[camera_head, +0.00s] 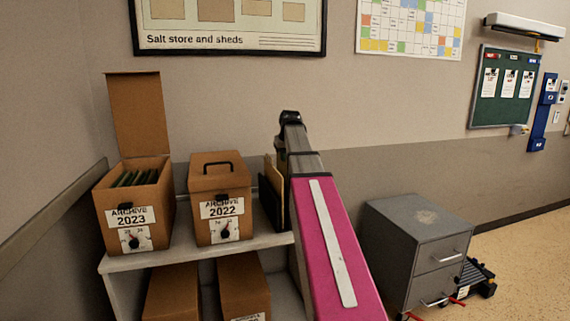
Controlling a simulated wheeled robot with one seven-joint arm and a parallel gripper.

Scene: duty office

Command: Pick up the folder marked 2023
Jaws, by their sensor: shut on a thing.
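The box marked ARCHIVE 2023 (158,213) stands on the shelf at left with its lid up. Several dark green folders (134,178) stand inside it, with no readable marks. Tan folders (268,174) show as thin edges in a dark upright holder (276,208) at the shelf's right end; I can read no year on them. My arm, with a pink link, reaches up and away just right of this holder and partly covers it. The fingers of my gripper and whatever is between them are hidden behind the arm.
A closed box marked ARCHIVE 2022 (219,209) stands between the open box and the holder. More brown boxes (172,294) sit on the lower shelf. A grey drawer cabinet (420,245) stands on the floor to the right. The wall is close behind the shelf (140,262).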

